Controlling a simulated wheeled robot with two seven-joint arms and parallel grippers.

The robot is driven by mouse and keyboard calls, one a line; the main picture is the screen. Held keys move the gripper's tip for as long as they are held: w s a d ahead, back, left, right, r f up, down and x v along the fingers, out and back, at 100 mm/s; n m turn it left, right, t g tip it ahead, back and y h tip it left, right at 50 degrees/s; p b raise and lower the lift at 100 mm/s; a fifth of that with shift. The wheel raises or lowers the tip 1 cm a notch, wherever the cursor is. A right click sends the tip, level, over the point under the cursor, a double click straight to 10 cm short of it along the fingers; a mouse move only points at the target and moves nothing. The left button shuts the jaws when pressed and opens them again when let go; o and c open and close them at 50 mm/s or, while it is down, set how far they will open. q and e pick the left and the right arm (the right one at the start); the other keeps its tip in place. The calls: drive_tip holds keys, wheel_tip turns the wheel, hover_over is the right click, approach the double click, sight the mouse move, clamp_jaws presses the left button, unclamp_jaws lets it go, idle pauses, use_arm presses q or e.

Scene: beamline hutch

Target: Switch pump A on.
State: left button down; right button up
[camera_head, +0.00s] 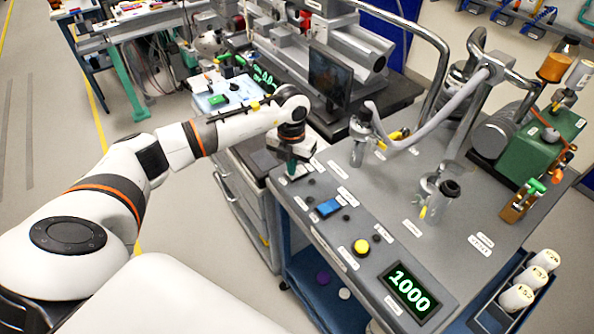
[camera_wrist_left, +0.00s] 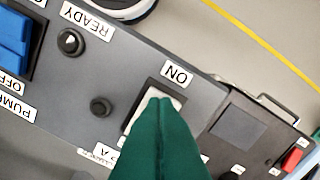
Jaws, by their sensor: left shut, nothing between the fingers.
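My left gripper (camera_head: 291,174) is shut and empty, pointing down at the far left corner of the grey control panel (camera_head: 400,215). In the left wrist view its green fingertips (camera_wrist_left: 166,101) overlap a white rocker switch (camera_wrist_left: 138,112) in a dark frame, with an ON label (camera_wrist_left: 177,74) beside it. A partly hidden label ending in "A" (camera_wrist_left: 106,153) lies at its other side. I cannot tell whether the tips touch the rocker. In the head view the gripper hides this switch. My right gripper is not in view.
A blue rocker (camera_head: 328,208) marked OFF and PUMP in the left wrist view, a yellow button (camera_head: 361,246) and a display reading 1000 (camera_head: 409,290) sit along the panel. A monitor (camera_head: 330,76) stands behind the gripper. Hoses and metal pipes rise at the panel's back.

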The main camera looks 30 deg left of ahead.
use_arm(q)
drive_tip(key=shift+r+p, duration=2.3)
drive_tip(key=shift+r, duration=1.15)
